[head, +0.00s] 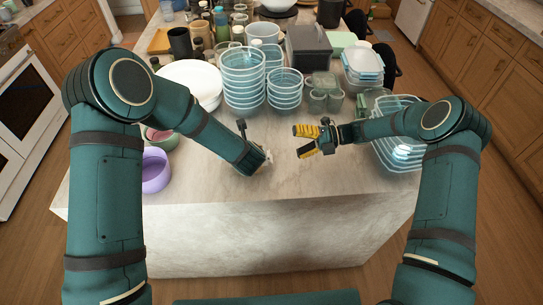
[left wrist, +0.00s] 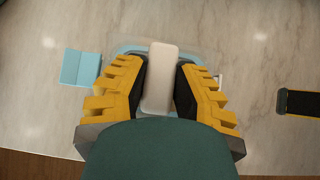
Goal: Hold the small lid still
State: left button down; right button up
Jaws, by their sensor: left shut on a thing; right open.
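My left gripper (left wrist: 160,85) has its yellow fingers closed on both sides of a pale, narrow piece, which I take to be the small lid (left wrist: 160,75). A rounded light-blue edge shows behind this piece, just above the counter. In the head view, a bit of the pale lid (head: 268,159) shows at the end of my left arm near the counter's front edge; most of the left gripper is hidden by the wrist. My right gripper (head: 297,141) is open and empty, to the right of the left one, with its yellow fingers pointing left.
Stacked clear blue bowls (head: 243,80) and a white bowl (head: 193,80) stand behind. Clear containers (head: 398,145) are at the right, a purple bowl (head: 155,172) at the left. A small light-blue piece (left wrist: 80,67) lies beside the left gripper. The counter's front middle is clear.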

notch_tip(320, 180, down, 3)
jog(key=shift+a+r, duration=0.1)
jog(key=shift+a+f, duration=0.15)
jog(key=shift+f, duration=0.05)
jog(key=shift+a+f, duration=0.25)
jog(key=shift+a, duration=1)
jog(key=shift+a+f, duration=0.2)
jog(key=shift+a, duration=1.05)
jog(key=shift+a+f, duration=0.25)
jog(key=shift+a, duration=1)
jog(key=shift+d+r, duration=0.25)
jog(key=shift+r, duration=1)
jog(key=shift+d+r, duration=0.2)
jog(key=shift+r, duration=1.05)
jog(key=d, duration=0.2)
jog(key=d+r, duration=0.1)
jog(key=d, duration=0.2)
